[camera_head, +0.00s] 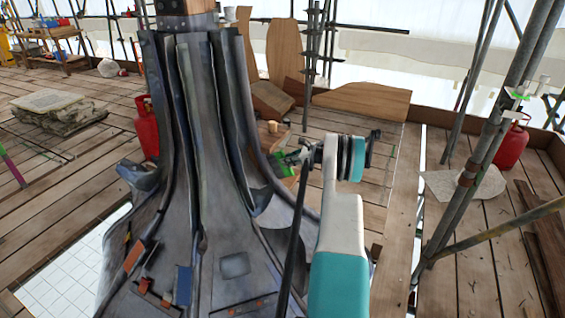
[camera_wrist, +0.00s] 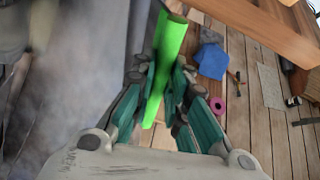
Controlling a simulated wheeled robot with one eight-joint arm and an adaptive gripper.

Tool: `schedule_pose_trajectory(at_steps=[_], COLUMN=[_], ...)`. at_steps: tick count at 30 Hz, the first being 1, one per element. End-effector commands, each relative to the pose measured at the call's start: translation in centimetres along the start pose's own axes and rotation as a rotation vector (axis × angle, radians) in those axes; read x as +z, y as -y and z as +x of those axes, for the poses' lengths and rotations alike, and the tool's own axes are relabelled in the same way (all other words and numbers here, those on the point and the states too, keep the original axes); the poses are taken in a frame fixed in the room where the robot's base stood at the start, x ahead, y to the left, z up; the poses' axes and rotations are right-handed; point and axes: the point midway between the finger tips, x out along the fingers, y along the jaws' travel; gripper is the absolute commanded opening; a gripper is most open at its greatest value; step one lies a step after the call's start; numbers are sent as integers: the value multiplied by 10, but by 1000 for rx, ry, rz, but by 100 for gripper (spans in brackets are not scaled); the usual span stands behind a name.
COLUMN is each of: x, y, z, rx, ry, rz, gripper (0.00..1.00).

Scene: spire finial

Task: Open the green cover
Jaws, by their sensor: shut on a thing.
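The green cover shows as a bright green bar (camera_wrist: 168,48) between my fingers in the wrist view, running up past the fingertips. In the head view its green part (camera_head: 284,166) sits close beside the right flank of the grey lead-clad spire (camera_head: 215,130). My gripper (camera_wrist: 164,80) is shut on this green piece, one teal finger on each side. In the head view my gripper (camera_head: 300,157) is small and partly hidden by my wrist. How the green piece joins the spire, and whether it is swung open, I cannot tell.
A red gas cylinder (camera_head: 147,128) stands behind the spire on the left, another (camera_head: 511,143) at the far right. Scaffold poles (camera_head: 470,175) rise on the right. In the wrist view a blue cloth (camera_wrist: 212,61) and a pink roll (camera_wrist: 217,105) lie on the planks.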

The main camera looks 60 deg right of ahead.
Motion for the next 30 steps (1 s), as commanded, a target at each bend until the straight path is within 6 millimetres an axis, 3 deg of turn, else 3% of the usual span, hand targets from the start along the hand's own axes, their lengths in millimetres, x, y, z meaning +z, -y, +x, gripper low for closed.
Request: schedule_pose_trajectory(at_steps=[18, 19, 21, 30], x=[-2, -2, -2, -3], y=[10, 10, 9, 7], z=[-8, -8, -8, -6], rx=[21, 21, 21, 26], ry=[1, 1, 1, 0], rz=[-1, -1, -1, -2], gripper=[0, 16, 32, 35])
